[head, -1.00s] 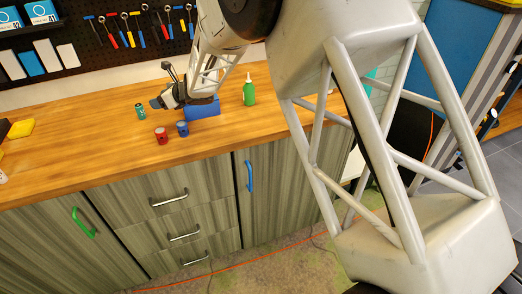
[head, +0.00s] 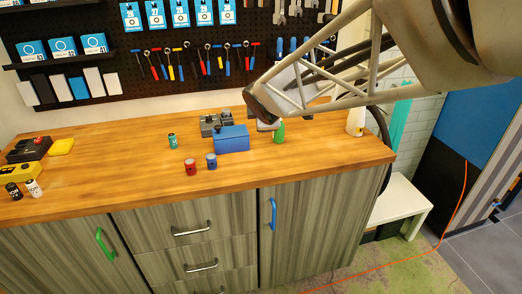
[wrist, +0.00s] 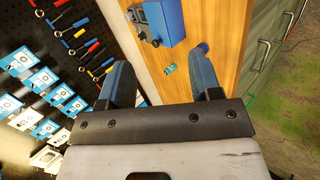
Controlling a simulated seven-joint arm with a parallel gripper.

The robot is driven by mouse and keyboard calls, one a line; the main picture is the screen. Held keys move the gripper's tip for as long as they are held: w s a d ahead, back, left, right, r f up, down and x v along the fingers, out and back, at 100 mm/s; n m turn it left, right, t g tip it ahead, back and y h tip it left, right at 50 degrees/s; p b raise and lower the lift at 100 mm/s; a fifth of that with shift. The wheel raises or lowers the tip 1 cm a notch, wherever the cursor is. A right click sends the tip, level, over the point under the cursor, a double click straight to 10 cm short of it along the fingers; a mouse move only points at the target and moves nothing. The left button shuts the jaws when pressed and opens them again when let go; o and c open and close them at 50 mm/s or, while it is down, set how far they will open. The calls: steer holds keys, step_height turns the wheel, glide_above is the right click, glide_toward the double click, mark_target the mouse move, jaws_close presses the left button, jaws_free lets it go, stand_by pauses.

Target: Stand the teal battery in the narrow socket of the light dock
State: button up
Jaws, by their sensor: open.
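The teal battery (head: 173,141) stands upright on the wooden bench, left of a blue box (head: 232,140). It also shows in the wrist view (wrist: 168,70), in the gap between my fingertips but apart from them. My gripper (wrist: 163,82) is open and empty; in the head view I cannot make out its fingers. A grey device (head: 210,125) stands behind the blue box and is partly hidden by it. I cannot tell whether it is the light dock, and its sockets are not clear.
A green bottle (head: 279,131) is right of the box. Dark and yellow devices, with black (head: 13,190) and white (head: 33,187) batteries, are far left. The bench's front middle is clear.

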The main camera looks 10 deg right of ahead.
steer(key=s+f+m+g, duration=0.2)
steer(key=s+m, duration=0.6)
steer(key=s, duration=0.7)
steer(key=s+f+m+g+y, duration=0.1)
steer(key=s+m+g, duration=0.3)
steer(key=s+m, duration=0.4)
steer(key=s+f, duration=0.1)
steer(key=s, duration=0.6)
steer(key=shift+s+d+m+g, duration=0.15)
steer(key=shift+s+m+g, duration=0.15)
steer(key=shift+g, duration=0.1)
steer(key=shift+o, duration=0.4)
steer(key=shift+w+r, duration=0.1)
steer(key=shift+w, duration=0.05)
